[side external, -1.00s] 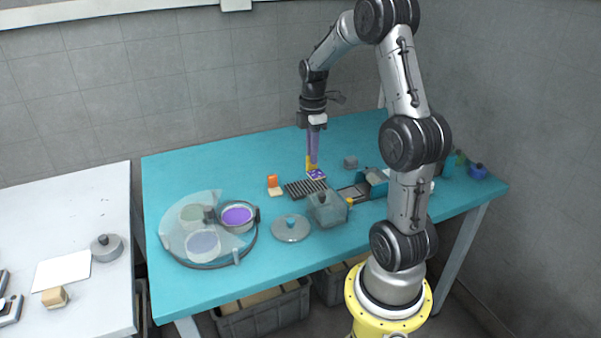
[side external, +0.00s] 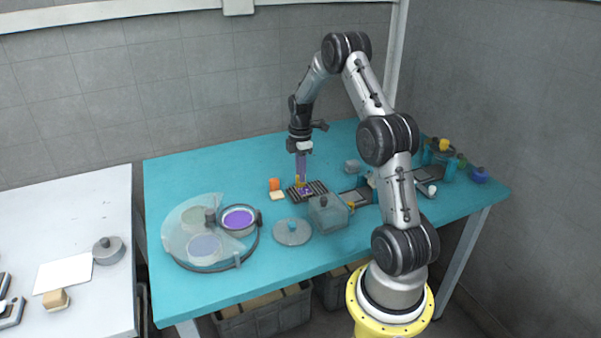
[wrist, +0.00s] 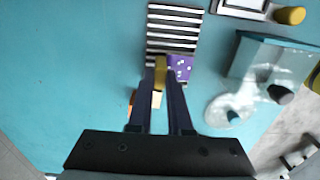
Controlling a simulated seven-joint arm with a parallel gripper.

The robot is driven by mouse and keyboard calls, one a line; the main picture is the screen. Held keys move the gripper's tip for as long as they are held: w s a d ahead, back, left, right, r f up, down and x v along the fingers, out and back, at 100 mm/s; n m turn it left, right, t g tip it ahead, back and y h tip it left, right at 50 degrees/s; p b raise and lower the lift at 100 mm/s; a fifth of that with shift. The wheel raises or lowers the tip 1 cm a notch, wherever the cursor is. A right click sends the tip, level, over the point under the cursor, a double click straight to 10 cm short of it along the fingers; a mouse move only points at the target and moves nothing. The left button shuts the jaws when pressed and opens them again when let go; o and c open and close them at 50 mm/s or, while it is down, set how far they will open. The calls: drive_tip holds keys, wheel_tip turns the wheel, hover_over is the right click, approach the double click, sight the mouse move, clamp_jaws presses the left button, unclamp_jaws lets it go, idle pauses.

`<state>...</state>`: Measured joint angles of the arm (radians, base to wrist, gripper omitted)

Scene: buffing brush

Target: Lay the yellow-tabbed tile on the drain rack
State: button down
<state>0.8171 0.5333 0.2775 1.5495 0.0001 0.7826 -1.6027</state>
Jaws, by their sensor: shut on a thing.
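My gripper (side external: 301,181) points straight down and is shut on the yellow tab of the purple tile (side external: 306,191). In the wrist view, the yellow tab (wrist: 161,68) sits between my fingertips, and the purple tile (wrist: 181,66) with white marks shows just right of it. The drain rack (side external: 319,187) is a dark slatted rack; in the wrist view its black and white bars (wrist: 172,30) lie directly beyond the fingertips. The tile is at the rack's near end, over the bars. I cannot tell whether it touches them. My fingers hide part of the tile.
An orange and cream piece (side external: 275,185) stands just left of the rack. A clear lidded box (side external: 328,214) and a round clear lid (side external: 292,232) are in front. A round carousel with dishes (side external: 210,240) is at left. The table's back left is clear.

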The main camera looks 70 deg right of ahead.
drive_tip(key=shift+f, duration=0.15)
drive_tip(key=c, duration=0.8)
unclamp_jaws()
drive_tip(key=shift+c, duration=0.2)
wheel_tip(320, 180, up, 12)
drive_tip(key=a+r+m+t, duration=0.1)
drive_tip(key=a+r+m, duration=0.1)
drive_tip(key=a+r, duration=0.8)
drive_tip(key=s+a+m+t, duration=0.2)
drive_tip(key=s+a, duration=0.6)
drive_tip(key=a, duration=0.4)
drive_tip(key=s+a+m+t, duration=0.2)
drive_tip(key=s+a+m, duration=0.3)
drive_tip(key=s+a, duration=0.3)
drive_tip(key=a, duration=0.4)
drive_tip(key=shift+a+f+t, duration=0.2)
drive_tip(key=shift+f+t, duration=0.05)
drive_tip(key=shift+t, duration=0.05)
